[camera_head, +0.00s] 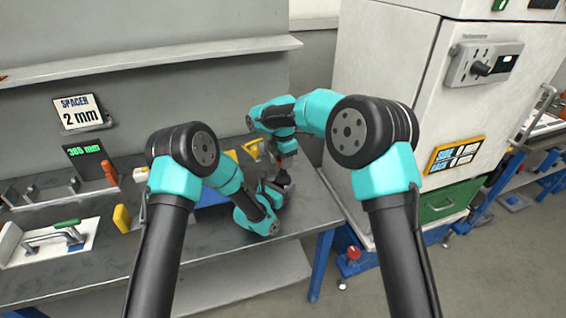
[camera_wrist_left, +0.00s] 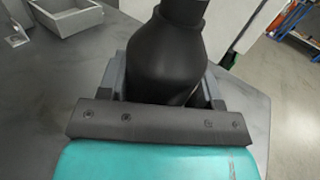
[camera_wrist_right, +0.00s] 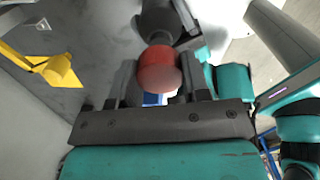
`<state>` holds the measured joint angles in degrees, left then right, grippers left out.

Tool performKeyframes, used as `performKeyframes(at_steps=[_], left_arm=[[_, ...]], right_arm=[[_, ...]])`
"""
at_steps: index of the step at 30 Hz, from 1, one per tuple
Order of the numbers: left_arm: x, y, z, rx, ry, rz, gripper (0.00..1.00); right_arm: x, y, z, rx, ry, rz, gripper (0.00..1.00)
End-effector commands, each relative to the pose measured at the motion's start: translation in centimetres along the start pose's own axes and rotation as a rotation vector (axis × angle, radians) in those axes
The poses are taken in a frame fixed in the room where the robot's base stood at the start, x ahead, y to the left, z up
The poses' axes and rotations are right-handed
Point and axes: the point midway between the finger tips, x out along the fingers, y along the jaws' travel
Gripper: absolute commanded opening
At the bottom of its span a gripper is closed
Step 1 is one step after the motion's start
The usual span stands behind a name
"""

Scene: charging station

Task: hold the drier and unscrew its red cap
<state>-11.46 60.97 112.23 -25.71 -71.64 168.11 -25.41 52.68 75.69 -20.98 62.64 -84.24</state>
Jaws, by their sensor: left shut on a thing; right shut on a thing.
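The drier is a black, bottle-shaped body (camera_wrist_left: 168,58) that fills the upper middle of the left wrist view. My left gripper (camera_wrist_left: 168,95) is shut around its wide part. The red cap (camera_wrist_right: 159,70) shows in the right wrist view at the end of the dark drier body (camera_wrist_right: 157,28). My right gripper (camera_wrist_right: 158,85) has its fingers on both sides of the red cap and is shut on it. In the head view both grippers meet near the bench's right end, where my arms mostly hide the drier and the cap.
A yellow bracket (camera_wrist_right: 50,68) stands near the right gripper. A white cabinet (camera_head: 390,65) stands right of the bench. A grey open box (camera_wrist_left: 68,15) is at upper left in the left wrist view.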

Motion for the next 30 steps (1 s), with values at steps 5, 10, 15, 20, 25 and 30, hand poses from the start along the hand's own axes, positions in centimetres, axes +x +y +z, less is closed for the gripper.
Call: performKeyframes(at_steps=[5,10,15,20,25,30], left_arm=[[0.0,0.0,-0.1,-0.001,0.002,0.0,0.0],[0.0,0.0,-0.1,-0.001,0.002,0.0,0.0],[0.0,0.0,-0.1,-0.001,0.002,0.0,0.6],[0.0,0.0,-0.1,-0.001,0.001,0.0,0.75],[0.0,0.0,0.0,0.0,0.001,0.0,0.89],[0.0,0.0,0.0,0.0,0.0,0.0,0.89]], right_arm=[[-2.1,0.0,0.0,-0.001,0.0,0.002,0.14],[-2.6,0.0,0.0,-0.001,0.0,-0.001,0.14],[-2.6,0.0,0.0,-0.001,0.0,-0.001,0.14],[-2.6,0.0,0.0,-0.001,0.0,-0.001,0.14],[-2.6,0.0,0.0,-0.001,0.0,-0.001,0.14],[-2.6,0.0,0.0,-0.001,0.0,-0.001,0.14]])
